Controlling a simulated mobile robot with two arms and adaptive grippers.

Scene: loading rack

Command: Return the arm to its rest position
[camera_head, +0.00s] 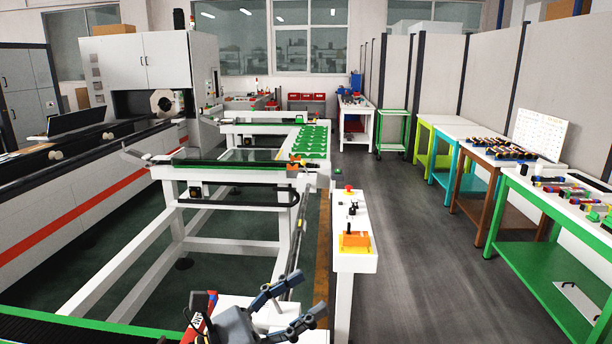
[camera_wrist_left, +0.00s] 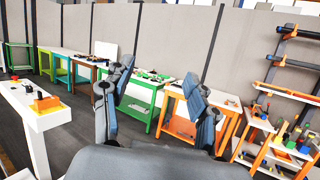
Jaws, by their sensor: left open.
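My left gripper (camera_head: 304,302) is at the bottom centre of the head view, with its two dark fingers spread apart and nothing between them. It also shows in the left wrist view (camera_wrist_left: 160,100), open and empty, with the fingers apart in front of distant tables and wall panels. It is in the air, close to the near end of the white loading rack frame (camera_head: 240,245). Whether it touches anything there I cannot tell. My right gripper is in neither view.
A white control stand (camera_head: 352,210) with an orange block (camera_head: 354,241) and a red button stands right of the rack. Beyond it is an open grey floor aisle (camera_head: 420,250). Workbenches, including a green one (camera_head: 550,250), line the right wall. A large machine (camera_head: 150,70) stands at left.

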